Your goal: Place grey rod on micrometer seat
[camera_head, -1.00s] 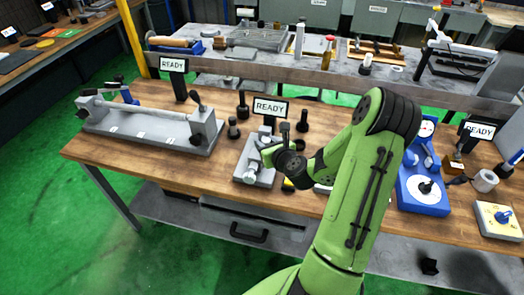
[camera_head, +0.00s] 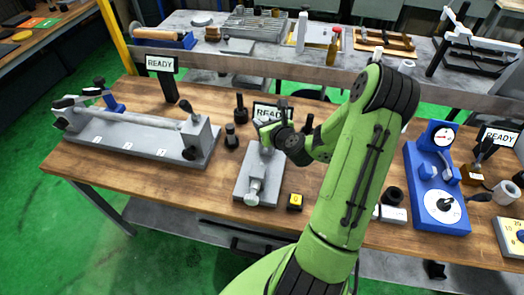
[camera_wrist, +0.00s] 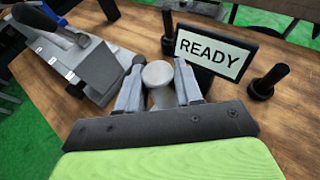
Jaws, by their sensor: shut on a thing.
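The micrometer stand, a grey block (camera_head: 262,172) with a silver knob at its front end, sits on the wooden bench in the head view. My gripper (camera_head: 266,126) is above its rear end, in front of a READY sign. In the wrist view my gripper (camera_wrist: 158,88) is shut on the grey rod (camera_wrist: 158,74), whose pale round end shows between the two fingers. The rest of the rod is hidden, and I cannot tell it apart in the head view. The seat is hidden by my gripper, so I cannot tell whether the rod touches it.
A long grey fixture (camera_head: 135,141) stands at left. Dark posts (camera_head: 241,108) stand behind the micrometer. A small yellow-topped block (camera_head: 295,202) lies right of it, and a blue dial gauge (camera_head: 436,190) stands further right. The READY sign (camera_wrist: 214,53) is close beyond my fingers.

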